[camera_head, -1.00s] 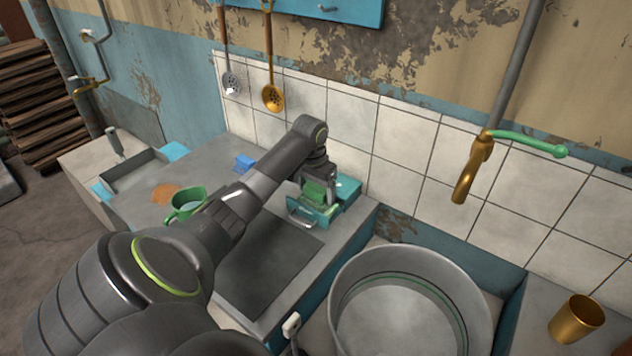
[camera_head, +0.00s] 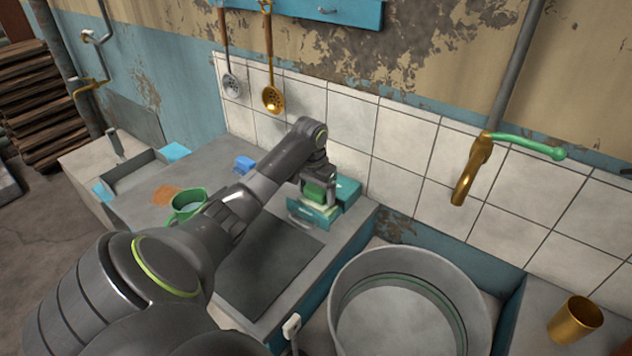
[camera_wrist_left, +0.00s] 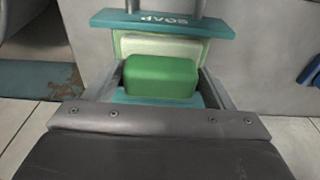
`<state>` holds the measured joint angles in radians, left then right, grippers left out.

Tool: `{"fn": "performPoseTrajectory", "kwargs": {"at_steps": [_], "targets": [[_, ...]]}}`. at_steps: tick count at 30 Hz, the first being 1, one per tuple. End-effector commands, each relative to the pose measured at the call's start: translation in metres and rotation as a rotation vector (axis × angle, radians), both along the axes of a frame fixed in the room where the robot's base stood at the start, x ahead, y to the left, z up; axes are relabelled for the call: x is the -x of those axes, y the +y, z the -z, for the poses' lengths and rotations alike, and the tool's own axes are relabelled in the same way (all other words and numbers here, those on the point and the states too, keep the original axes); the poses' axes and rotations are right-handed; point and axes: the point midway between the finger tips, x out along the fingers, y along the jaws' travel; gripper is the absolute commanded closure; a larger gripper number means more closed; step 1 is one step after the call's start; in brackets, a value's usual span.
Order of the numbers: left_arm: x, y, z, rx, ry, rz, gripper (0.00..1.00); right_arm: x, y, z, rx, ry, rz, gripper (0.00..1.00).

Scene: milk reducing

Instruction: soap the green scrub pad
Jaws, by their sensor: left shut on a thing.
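My left gripper (camera_head: 316,182) is shut on the green scrub pad (camera_wrist_left: 162,78), a small block held between its fingers. The pad also shows under the gripper in the head view (camera_head: 314,193). The pale soap bar (camera_wrist_left: 160,46) lies in the teal soap dish (camera_wrist_left: 163,24), which is marked SOAP. The dish stands near the tiled wall in the head view (camera_head: 306,216). The pad is right over or against the soap; I cannot tell whether they touch. My right gripper is not in view.
A teal box (camera_head: 348,191) stands beside the dish. A green mug (camera_head: 186,208) and a blue block (camera_head: 244,164) are on the grey counter. A large metal tub (camera_head: 410,270) is to the right, under a brass tap (camera_head: 470,172). The dark mat (camera_head: 265,270) is clear.

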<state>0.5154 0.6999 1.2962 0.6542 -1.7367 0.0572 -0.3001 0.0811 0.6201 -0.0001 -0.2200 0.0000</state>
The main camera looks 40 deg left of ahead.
Motion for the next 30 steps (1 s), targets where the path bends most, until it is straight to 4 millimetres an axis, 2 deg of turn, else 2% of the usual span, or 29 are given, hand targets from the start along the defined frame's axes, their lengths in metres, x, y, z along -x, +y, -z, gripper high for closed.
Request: {"fn": "performPoseTrajectory", "kwargs": {"at_steps": [30], "targets": [[0.0006,-0.0005,0.0017,0.001,0.002,0.0,0.42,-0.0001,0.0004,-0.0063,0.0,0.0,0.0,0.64]]}}
